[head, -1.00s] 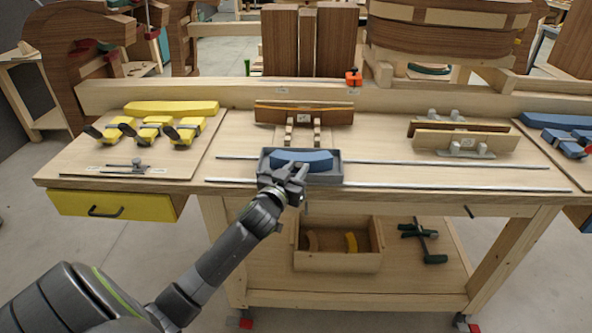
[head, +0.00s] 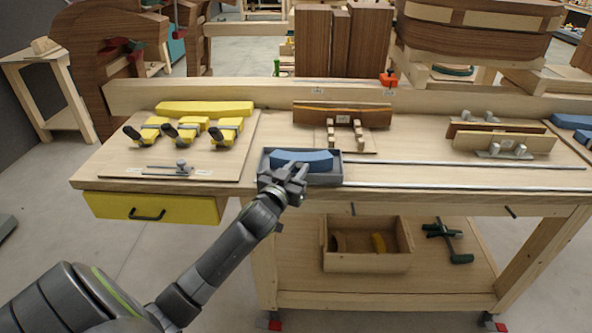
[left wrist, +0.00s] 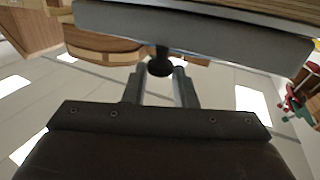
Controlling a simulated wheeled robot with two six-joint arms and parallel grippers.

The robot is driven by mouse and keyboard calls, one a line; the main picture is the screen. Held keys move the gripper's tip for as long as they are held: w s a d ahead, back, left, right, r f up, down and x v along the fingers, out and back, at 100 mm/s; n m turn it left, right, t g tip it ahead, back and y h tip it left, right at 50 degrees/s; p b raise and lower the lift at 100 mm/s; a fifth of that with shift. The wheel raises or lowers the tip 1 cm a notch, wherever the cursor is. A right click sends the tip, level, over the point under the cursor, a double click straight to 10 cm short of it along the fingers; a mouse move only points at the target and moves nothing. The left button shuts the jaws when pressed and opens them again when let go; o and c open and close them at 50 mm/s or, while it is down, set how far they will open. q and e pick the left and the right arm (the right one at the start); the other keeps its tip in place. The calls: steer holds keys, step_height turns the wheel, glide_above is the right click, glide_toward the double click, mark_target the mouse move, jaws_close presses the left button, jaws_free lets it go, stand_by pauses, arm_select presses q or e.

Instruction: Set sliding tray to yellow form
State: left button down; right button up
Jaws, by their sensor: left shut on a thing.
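The sliding tray (head: 335,180) is a grey shallow tray holding a blue curved block (head: 302,160). It sits at the left end of the two metal rails (head: 450,188) on the bench. The yellow form (head: 204,108) is a long curved piece at the back of the left board, to the left of and behind the tray. My left gripper (head: 293,181) is at the tray's front. In the left wrist view, its fingers (left wrist: 160,85) are shut on a black knob (left wrist: 160,64) below the tray's grey wall (left wrist: 195,32). My right gripper is not in view.
Several yellow clamps (head: 187,130) and a small metal tool (head: 178,168) lie on the left board. A brown form (head: 342,115) stands behind the tray, and another pair (head: 500,140) stands to the right. A yellow drawer (head: 150,207) hangs under the bench's left end.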

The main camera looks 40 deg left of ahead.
arm_select(q)
steer(key=c, duration=1.6)
jaws_free()
steer(key=shift+a, duration=0.1)
steer(key=o, duration=0.4)
steer(key=shift+s+a, duration=0.2)
steer(key=shift+o, duration=0.2)
steer(key=shift+d, duration=0.1)
steer(key=shift+s+d+f, duration=0.1)
steer(key=shift+s, duration=0.3)
steer(key=s+d+b, duration=0.2)
steer(key=s+b, duration=0.1)
steer(key=s, duration=1.3)
steer(key=shift+s+d, duration=0.2)
steer(key=shift+d, duration=0.05)
